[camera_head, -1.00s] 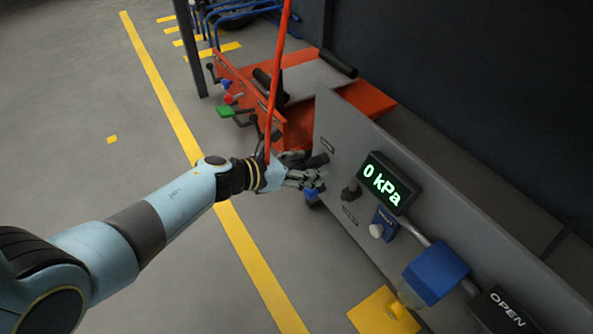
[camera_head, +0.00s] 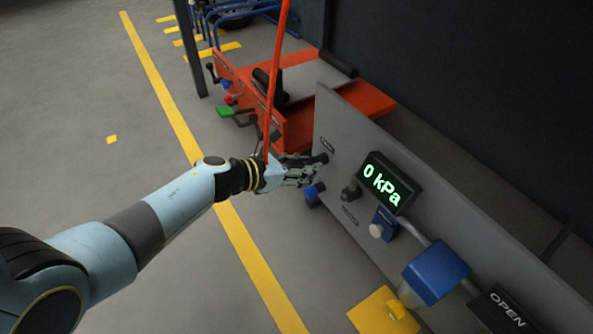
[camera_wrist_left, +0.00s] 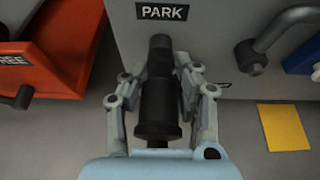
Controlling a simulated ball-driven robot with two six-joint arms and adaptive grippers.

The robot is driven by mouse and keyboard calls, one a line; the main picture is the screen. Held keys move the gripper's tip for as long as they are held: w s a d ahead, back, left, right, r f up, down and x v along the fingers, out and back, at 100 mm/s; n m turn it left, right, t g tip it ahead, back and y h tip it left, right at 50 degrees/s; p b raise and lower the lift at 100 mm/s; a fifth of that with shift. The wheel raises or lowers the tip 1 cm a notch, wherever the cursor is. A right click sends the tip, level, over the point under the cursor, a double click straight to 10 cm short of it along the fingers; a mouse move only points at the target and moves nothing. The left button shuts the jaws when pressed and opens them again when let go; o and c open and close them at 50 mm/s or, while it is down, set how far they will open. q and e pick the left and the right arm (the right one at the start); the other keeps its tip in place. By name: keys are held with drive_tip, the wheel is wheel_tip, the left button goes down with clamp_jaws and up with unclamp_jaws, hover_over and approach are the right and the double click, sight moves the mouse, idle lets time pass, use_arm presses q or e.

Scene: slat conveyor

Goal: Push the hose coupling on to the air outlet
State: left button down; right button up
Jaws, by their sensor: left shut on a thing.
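My left gripper (camera_head: 302,172) is at the grey panel (camera_head: 330,110). In the left wrist view its fingers (camera_wrist_left: 163,95) are shut on the black hose coupling (camera_wrist_left: 160,98), one on each side. The coupling's narrower end (camera_wrist_left: 160,48) points at the panel, just below the PARK label (camera_wrist_left: 161,11); whether it sits on a peg there is hidden. In the head view only a dark end of the coupling (camera_head: 321,158) shows past the fingers. A dark stub, seemingly the air outlet (camera_head: 350,191), stands bare to the right, below the display. My right gripper is not in view.
The display (camera_head: 388,183) reads 0 kPa. A blue knob (camera_head: 314,192) is below my gripper. A blue block (camera_head: 437,272) on a pipe and an OPEN sign (camera_head: 507,310) are lower right. An orange-red hose (camera_head: 275,80) hangs by my wrist.

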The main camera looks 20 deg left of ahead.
use_arm(q)
drive_tip(key=shift+s+a, duration=0.9)
drive_tip(key=shift+s, duration=0.25)
drive_tip(key=shift+s+a, duration=0.9)
drive_tip(key=shift+s, duration=0.25)
drive_tip(key=shift+r+n, duration=0.15)
drive_tip(key=shift+n, duration=0.15)
drive_tip(key=s+d+n+g+h, duration=0.1)
drive_tip(key=s+d+n+h, duration=0.15)
drive_tip(key=s+d, duration=0.55)
drive_tip(key=shift+y, duration=0.45)
drive_tip(key=shift+w+d+f, duration=0.1)
drive_tip(key=shift+w+d, duration=0.35)
drive_tip(key=shift+w, duration=0.25)
drive_tip(key=shift+w+d+f, duration=0.1)
drive_tip(key=shift+w+d, duration=0.35)
drive_tip(key=shift+w, duration=0.25)
drive_tip(key=shift+w+d+f, duration=0.1)
drive_tip(key=shift+w+d, duration=0.35)
drive_tip(key=shift+w, duration=0.25)
drive_tip(key=shift+w+d, duration=0.5)
drive_tip(key=shift+w, duration=0.15)
